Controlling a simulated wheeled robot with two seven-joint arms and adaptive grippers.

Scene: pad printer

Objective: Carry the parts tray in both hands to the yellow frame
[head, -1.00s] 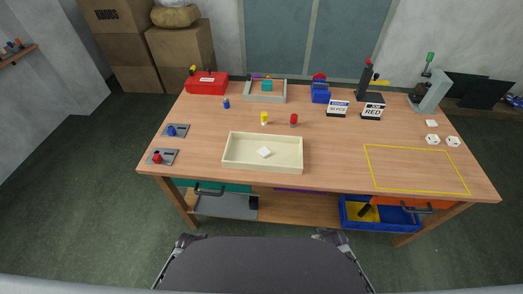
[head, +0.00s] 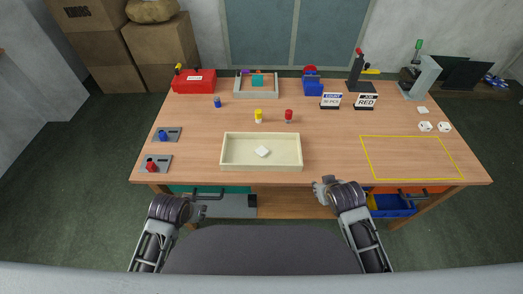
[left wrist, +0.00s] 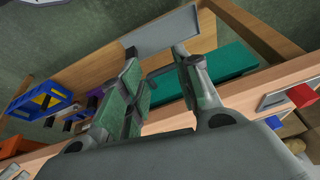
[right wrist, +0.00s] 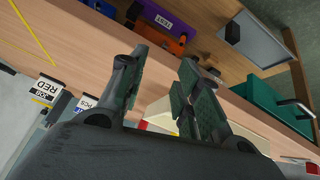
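The yellow frame (head: 412,137) is a thin outline on the table at the right, apart from the tray and empty inside. My left gripper (head: 203,207) is open and empty, in front of the table edge, to the front left of the tray. My right gripper (head: 320,190) is open and empty at the table's front edge, to the front right of the tray. A cream patch, probably tray, shows behind its fingers in the right wrist view.
A yellow piece (head: 258,116) and a red piece (head: 289,116) stand just behind the tray. Two switch plates (head: 156,164) lie at the left. Signs (head: 366,102) and a grey divided bin (head: 256,92) stand further back. The table between tray and frame is clear.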

